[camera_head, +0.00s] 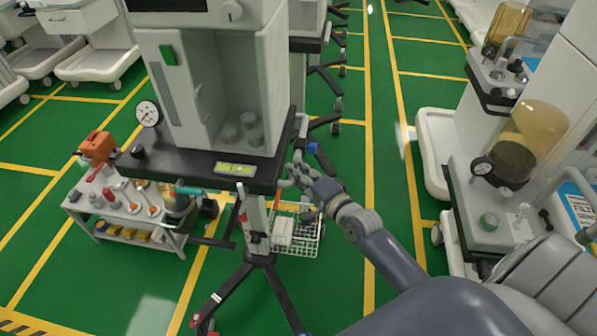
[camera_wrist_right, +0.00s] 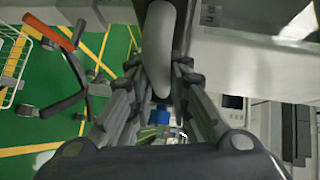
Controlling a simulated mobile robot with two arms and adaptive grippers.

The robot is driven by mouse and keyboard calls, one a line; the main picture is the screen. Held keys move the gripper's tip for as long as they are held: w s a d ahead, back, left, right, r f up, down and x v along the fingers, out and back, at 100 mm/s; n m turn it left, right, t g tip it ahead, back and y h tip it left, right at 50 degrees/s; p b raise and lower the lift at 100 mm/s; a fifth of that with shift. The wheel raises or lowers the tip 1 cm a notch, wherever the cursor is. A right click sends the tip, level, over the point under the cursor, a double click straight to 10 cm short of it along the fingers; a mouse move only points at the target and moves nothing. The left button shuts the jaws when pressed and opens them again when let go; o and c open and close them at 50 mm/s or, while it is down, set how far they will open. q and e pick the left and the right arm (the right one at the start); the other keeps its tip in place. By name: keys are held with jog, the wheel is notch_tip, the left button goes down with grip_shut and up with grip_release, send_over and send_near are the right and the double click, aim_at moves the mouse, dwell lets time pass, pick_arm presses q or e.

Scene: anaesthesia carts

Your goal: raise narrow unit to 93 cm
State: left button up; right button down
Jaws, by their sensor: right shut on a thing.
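The narrow unit (camera_head: 205,75) is a pale grey cabinet on a black shelf (camera_head: 200,168), carried by a single column (camera_head: 256,215) on a dark wheeled base. A yellow-green level strip (camera_head: 235,169) sits on the shelf's front. My right gripper (camera_head: 297,177) is at the shelf's right front corner. In the right wrist view, a grey curved handle (camera_wrist_right: 158,45) runs between the fingers of the right gripper (camera_wrist_right: 161,85), which is shut on it. My left gripper is not in view.
A wire basket (camera_head: 308,240) and an orange-red lever (camera_head: 277,204) hang below the shelf. A low trolley with tools (camera_head: 130,210) stands close at left. Another machine (camera_head: 500,190) stands at right. Green floor is free between them.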

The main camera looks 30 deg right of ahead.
pick_arm(q)
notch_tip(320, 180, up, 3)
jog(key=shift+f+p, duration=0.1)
jog(key=shift+p, duration=0.75)
pick_arm(e)
notch_tip(320, 180, up, 4)
jog(key=shift+d+r, duration=0.1)
jog(key=shift+r, duration=0.05)
jog(key=c, duration=1.8)
grip_release()
jog(key=shift+f, duration=0.2)
jog(key=o, duration=0.3)
jog(key=shift+f, duration=0.2)
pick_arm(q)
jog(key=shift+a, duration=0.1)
pick_arm(e)
jog(key=shift+s, duration=0.1)
jog(key=v, duration=1.1)
jog(key=shift+s, duration=0.35)
jog(key=shift+f, duration=0.1)
